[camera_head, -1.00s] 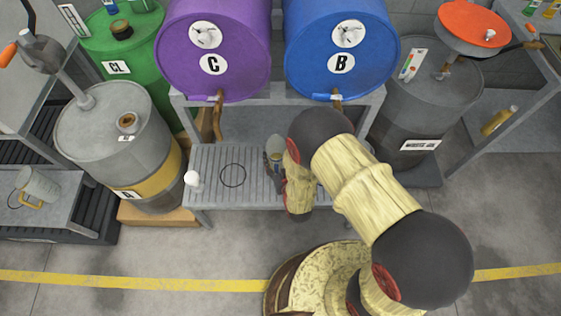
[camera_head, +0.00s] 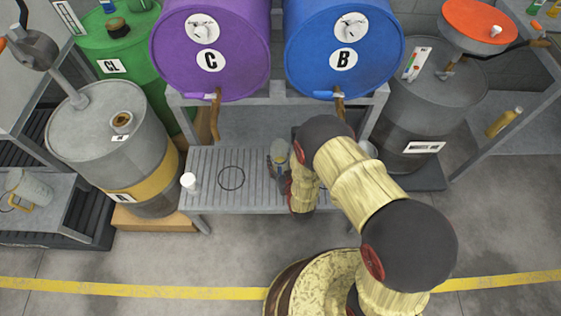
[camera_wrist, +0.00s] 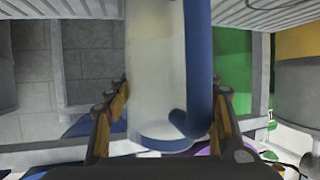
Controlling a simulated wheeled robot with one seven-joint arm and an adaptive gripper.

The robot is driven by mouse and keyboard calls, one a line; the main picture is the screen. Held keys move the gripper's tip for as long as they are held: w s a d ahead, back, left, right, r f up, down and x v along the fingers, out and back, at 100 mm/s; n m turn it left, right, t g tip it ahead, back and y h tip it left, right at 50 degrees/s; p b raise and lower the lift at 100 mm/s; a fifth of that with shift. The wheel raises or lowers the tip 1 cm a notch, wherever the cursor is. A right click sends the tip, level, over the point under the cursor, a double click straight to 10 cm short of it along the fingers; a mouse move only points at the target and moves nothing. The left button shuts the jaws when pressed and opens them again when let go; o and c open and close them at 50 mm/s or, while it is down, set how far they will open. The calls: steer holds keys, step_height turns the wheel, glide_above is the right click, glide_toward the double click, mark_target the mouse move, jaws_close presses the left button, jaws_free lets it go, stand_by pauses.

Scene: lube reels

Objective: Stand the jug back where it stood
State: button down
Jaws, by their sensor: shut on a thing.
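A clear jug with a blue handle and blue rim (camera_wrist: 155,75) fills the middle of the wrist view. My gripper (camera_wrist: 165,112) has its fingers on both sides of this jug and is shut on it. In the head view my gripper (camera_head: 280,155) is over the slatted bench (camera_head: 205,164), in front of the blue drum B (camera_head: 345,50); the jug there is mostly hidden by my arm. A black ring (camera_head: 231,178) is marked on the bench left of my gripper, with nothing standing in it. I cannot tell whether the jug touches the bench.
A white cup-like thing (camera_head: 189,182) stands left of the ring. Purple drum C (camera_head: 210,85) and its tap overhang the bench. Another jug with a yellow handle (camera_head: 35,188) stands on the left table.

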steer(key=shift+f, duration=0.15)
steer(key=c, duration=0.8)
jaws_free()
steer(key=shift+c, duration=0.2)
steer(key=shift+o, duration=0.6)
